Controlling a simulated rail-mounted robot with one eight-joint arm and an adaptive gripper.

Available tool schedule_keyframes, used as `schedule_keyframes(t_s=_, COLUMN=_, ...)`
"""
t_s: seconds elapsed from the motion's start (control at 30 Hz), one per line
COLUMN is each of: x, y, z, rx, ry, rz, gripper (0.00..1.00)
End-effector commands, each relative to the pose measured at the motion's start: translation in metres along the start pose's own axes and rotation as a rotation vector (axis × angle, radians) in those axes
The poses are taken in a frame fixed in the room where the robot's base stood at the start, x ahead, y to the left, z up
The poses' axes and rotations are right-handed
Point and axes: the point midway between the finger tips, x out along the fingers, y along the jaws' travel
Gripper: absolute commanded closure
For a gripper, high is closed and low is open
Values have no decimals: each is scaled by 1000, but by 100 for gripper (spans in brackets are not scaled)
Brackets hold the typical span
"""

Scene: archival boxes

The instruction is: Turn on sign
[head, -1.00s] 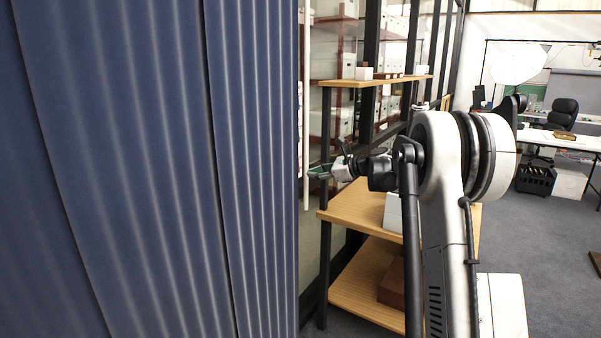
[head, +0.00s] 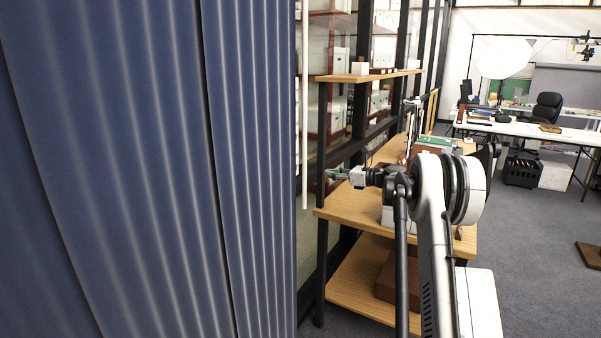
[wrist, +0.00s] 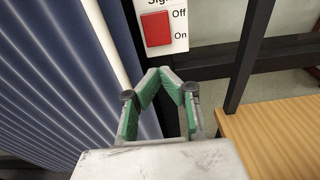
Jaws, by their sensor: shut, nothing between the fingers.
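A white switch plate (wrist: 181,40) with a red rocker switch (wrist: 157,29) is at the top of the wrist view. Its printed label reads "Off" above and "On" below, and the top word is cut off. My gripper (wrist: 160,73) has green-padded fingers that come together at the tips, with nothing held. The tips appear just below the red switch in the picture; I cannot tell the gap in depth. In the head view my gripper (head: 330,174) points left toward the blue curtain's edge, and the switch is not visible there.
A blue corrugated curtain (head: 120,170) fills the left. A pale vertical pole (wrist: 105,40) stands beside it. A wooden shelf unit (head: 345,205) with dark posts stands close to my arm. Open grey floor (head: 540,240) lies to the right.

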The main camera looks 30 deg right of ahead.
Motion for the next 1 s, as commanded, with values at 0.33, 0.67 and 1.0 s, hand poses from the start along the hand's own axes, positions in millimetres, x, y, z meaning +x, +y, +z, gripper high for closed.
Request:
schedule_keyframes(t_s=0.33, x=37, y=1, z=0, rx=-1, ry=0, rz=2, gripper=100)
schedule_keyframes(t_s=0.67, x=98, y=1, z=0, rx=-1, ry=0, rz=2, gripper=100)
schedule_keyframes(t_s=1.0, x=137, y=1, z=0, rx=-1, ry=0, rz=1, gripper=100)
